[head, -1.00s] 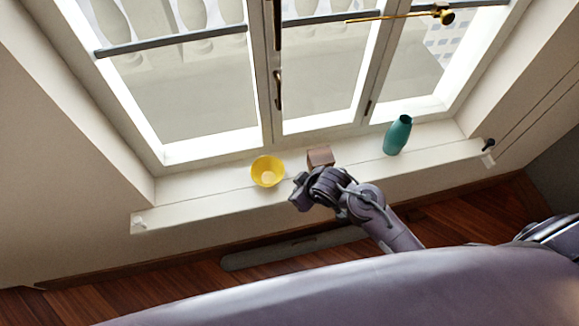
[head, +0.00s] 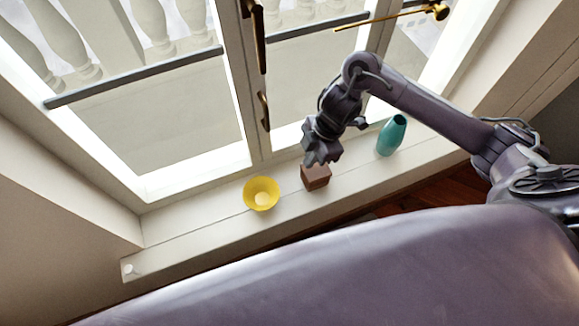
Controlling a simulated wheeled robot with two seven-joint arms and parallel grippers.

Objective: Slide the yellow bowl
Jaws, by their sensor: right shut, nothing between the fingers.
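The yellow bowl (head: 261,194) sits upright on the white window sill (head: 205,220), left of a brown box. My right gripper (head: 318,163) is shut and empty. It points down just above or behind the brown box, to the right of the bowl and apart from it. Whether it touches the box I cannot tell. My left gripper is not in the head view.
The brown box (head: 316,178) stands on the sill between the bowl and a teal vase (head: 391,136). The window frame (head: 255,90) rises behind the sill. The sill left of the bowl is clear.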

